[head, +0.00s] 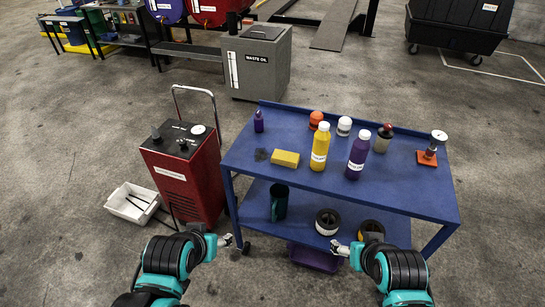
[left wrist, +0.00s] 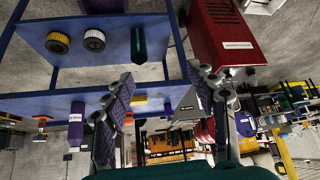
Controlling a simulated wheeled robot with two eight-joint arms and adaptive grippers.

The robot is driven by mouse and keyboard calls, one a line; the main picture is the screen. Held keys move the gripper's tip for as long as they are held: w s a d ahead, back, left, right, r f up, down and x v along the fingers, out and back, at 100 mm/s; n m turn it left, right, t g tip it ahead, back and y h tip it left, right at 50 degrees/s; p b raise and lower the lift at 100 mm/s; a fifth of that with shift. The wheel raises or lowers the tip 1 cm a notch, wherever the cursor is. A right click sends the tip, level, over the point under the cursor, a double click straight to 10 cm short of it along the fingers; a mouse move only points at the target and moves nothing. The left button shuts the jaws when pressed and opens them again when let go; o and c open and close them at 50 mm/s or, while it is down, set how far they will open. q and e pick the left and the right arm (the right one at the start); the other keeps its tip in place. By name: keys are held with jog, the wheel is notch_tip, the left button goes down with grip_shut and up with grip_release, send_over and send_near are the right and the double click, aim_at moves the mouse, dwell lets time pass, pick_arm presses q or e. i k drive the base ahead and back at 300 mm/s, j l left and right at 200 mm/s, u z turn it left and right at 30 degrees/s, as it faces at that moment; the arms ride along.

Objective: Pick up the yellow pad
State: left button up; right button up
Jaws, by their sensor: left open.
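In the upside-down left wrist view, a small yellow patch, likely the yellow pad (left wrist: 141,100), shows at the tabletop edge between my fingers. My left gripper (head: 226,241) is open and empty, low in front of the cart's left side, apart from the pad; its spread fingers show in the left wrist view (left wrist: 161,78). My right gripper (head: 340,247) is near the lower shelf; its jaw state is unclear.
A purple bottle (head: 357,154) and several smaller containers stand on the blue cart (head: 400,198). Its lower shelf holds a dark green cup (head: 279,202) and round filters (head: 328,222). A red machine (head: 185,175) stands close to the cart's left, beside a white bin (head: 132,203).

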aim_at(287, 158)
jog(key=i+j+z, duration=0.25)
jog(key=i+j, duration=0.15)
jog(key=i, duration=0.25)
jog(key=i+j+z, duration=0.25)
jog(key=i+j, duration=0.25)
jog(key=i, duration=0.15)
